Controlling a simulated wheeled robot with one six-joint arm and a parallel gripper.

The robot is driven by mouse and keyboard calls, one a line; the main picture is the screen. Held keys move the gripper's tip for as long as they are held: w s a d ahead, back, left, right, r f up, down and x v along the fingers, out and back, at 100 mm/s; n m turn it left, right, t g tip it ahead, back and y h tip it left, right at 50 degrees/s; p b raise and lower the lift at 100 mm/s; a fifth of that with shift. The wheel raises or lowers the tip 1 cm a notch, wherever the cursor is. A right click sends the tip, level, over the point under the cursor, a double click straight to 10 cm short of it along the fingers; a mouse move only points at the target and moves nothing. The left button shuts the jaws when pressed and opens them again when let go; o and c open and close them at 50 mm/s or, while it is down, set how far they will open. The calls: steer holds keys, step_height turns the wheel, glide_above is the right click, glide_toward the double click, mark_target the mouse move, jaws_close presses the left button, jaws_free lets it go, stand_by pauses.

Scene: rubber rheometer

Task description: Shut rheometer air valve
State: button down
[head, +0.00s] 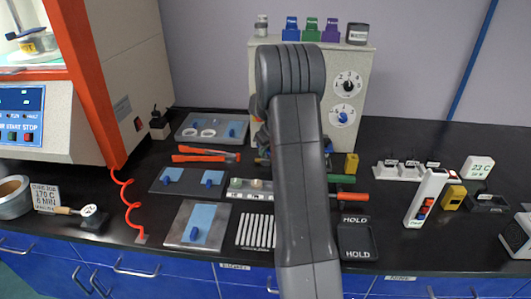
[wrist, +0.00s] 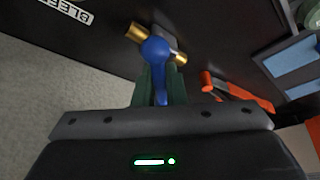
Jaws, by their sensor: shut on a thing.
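The air valve (wrist: 137,33) shows at the top of the wrist view, with brass ends, a grey body and a blue lever handle (wrist: 155,50). The lever points down the picture, between the two dark green fingers of my gripper (wrist: 157,82). The gripper is shut on the lever. In the head view my arm hides the gripper and most or all of the valve, in front of the cream cabinet (head: 350,65).
A "BLEED" label (wrist: 66,10) lies left of the valve in the wrist view. Orange-handled tools (head: 205,153), also in the wrist view (wrist: 235,92), lie nearby. Plates, trays and the orange-framed rheometer (head: 85,75) crowd the black bench.

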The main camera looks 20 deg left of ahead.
steer(key=m+t+h, duration=0.1)
steer(key=m, duration=0.3)
steer(key=shift+b, duration=0.3)
steer(key=shift+m+t+h+b, duration=0.4)
steer(key=shift+m+h, duration=0.1)
steer(key=shift+m, duration=1)
steer(key=c, duration=1.5)
jaws_free()
steer(key=shift+r, duration=0.15)
steer(key=v, duration=1.3)
steer(key=shift+s+r, duration=0.2)
steer(key=shift+r, duration=0.05)
